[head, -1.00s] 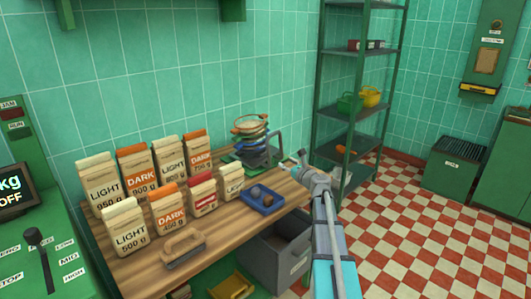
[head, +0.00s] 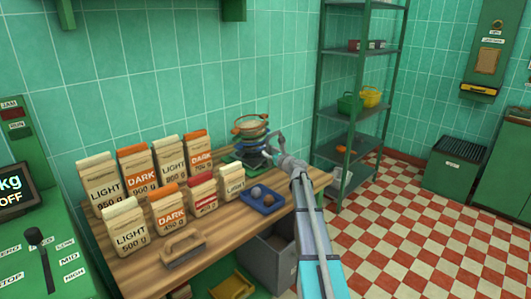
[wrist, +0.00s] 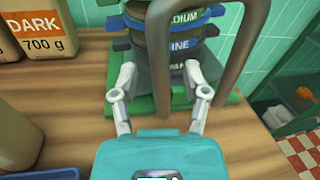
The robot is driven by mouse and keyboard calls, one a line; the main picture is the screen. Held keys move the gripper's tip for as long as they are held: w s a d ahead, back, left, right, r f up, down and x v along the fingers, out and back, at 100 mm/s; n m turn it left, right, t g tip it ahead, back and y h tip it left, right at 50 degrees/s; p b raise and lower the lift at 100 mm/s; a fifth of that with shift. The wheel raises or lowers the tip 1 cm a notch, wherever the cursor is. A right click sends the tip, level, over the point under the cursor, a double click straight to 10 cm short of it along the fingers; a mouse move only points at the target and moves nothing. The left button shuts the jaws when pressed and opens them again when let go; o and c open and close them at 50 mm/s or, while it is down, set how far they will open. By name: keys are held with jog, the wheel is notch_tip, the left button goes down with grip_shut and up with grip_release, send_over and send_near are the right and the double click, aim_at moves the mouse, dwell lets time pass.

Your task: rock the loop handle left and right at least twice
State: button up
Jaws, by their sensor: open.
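The loop handle (wrist: 235,60) is a thick grey arch on the green base of the sieve stack (wrist: 180,45). In the wrist view its two bars rise from the base, in front of and to the right of the stack. My gripper (wrist: 160,75) is open, one finger on each side of the loop's left bar. I cannot tell whether either finger touches it. In the head view my gripper (head: 274,155) is at the right side of the sieve stack (head: 250,135), partly covering the loop. The stack has blue and dark rings, with a copper-rimmed sieve on top.
Paper bags (head: 165,195) stand in rows left of the stack on the wooden table (head: 225,228). A blue tray (head: 262,203) with small round items lies in front.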

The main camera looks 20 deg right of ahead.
jog(key=shift+w+a, duration=0.1)
jog(key=shift+w, duration=0.5)
grip_shut()
